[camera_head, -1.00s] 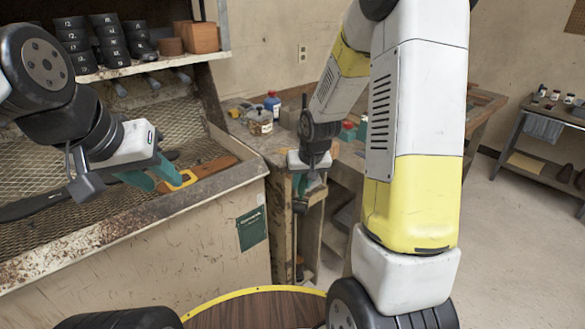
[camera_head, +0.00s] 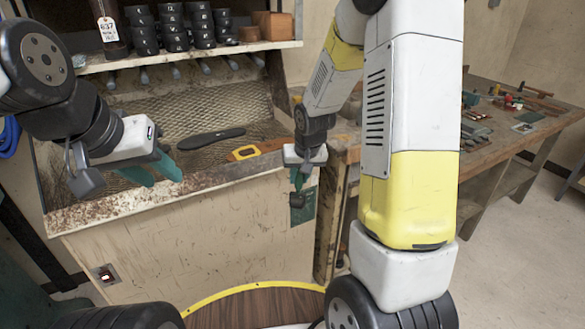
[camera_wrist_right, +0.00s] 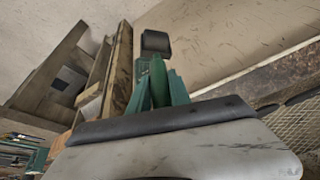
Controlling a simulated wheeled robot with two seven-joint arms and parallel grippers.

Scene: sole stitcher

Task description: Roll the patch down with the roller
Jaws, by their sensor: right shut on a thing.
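My right gripper (camera_head: 297,178) is shut on a dark-ended tool, which looks like the roller (camera_head: 297,200). It hangs downward in front of the bench's front panel. In the right wrist view the roller's black head (camera_wrist_right: 155,42) juts beyond the green fingers (camera_wrist_right: 158,92). My left gripper (camera_head: 151,172) is open and empty over the bench's front edge. A black sole-shaped piece (camera_head: 211,138) lies on the mesh bench top. To its right lies a flat yellow and brown piece (camera_head: 245,153). I cannot tell which thing is the patch.
The bench has a rusty raised front rim (camera_head: 120,198). A shelf (camera_head: 200,52) with several black cylinders stands above its back. A workbench (camera_head: 480,150) with small tools stands at the right, partly behind my right arm. Open floor (camera_head: 520,240) lies at the right.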

